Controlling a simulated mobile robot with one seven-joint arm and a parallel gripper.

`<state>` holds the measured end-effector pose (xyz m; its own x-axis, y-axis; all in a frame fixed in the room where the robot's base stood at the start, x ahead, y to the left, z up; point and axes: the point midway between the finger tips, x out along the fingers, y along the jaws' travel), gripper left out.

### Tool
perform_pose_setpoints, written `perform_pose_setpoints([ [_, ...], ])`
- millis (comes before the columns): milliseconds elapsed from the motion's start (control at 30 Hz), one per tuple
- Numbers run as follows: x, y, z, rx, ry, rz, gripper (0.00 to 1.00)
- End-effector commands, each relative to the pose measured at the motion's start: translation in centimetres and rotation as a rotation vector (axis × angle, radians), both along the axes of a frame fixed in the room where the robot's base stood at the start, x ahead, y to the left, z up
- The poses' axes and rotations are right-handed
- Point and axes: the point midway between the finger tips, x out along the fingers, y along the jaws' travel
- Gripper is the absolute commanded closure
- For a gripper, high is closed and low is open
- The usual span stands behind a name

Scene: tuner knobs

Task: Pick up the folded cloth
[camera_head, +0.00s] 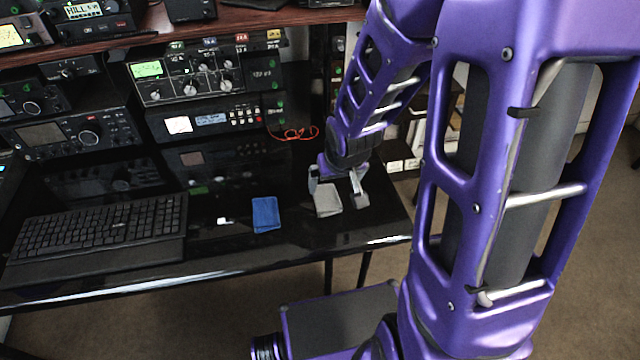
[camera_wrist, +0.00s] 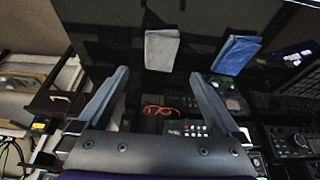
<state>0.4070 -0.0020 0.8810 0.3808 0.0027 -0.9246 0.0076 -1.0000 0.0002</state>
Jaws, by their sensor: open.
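A grey folded cloth (camera_head: 327,204) lies flat on the black desk near its right end. It also shows in the wrist view (camera_wrist: 161,50), beyond the fingertips and between their lines. A blue folded cloth (camera_head: 265,214) lies to its left in the head view; in the wrist view the blue cloth (camera_wrist: 236,54) is on the right. My gripper (camera_head: 336,192) is open above the grey cloth and overlaps its far edge in the head view. In the wrist view my gripper (camera_wrist: 160,74) has its fingers spread with nothing between them. The exact height above the cloth is hard to tell.
The glossy black desk (camera_head: 220,255) holds a keyboard (camera_head: 95,232) at left and a small white item (camera_head: 225,221). Radio units (camera_head: 190,75) stand stacked behind, under a wooden shelf (camera_head: 150,35). An orange cable (camera_head: 293,133) lies behind my gripper. The desk's front right is clear.

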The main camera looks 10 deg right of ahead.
Motion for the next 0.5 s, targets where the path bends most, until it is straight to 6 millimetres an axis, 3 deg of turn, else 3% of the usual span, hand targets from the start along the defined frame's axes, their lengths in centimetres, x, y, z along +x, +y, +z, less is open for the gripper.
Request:
perform_pose_setpoints([
  [33, 0.4, 0.1, -1.7, 0.000, 0.002, 0.002, 0.00],
  [133, 1.2, 0.1, -3.3, 0.000, 0.001, 0.003, 0.00],
  [500, 2.6, 0.1, -6.3, 0.000, 0.001, 0.001, 0.00],
])
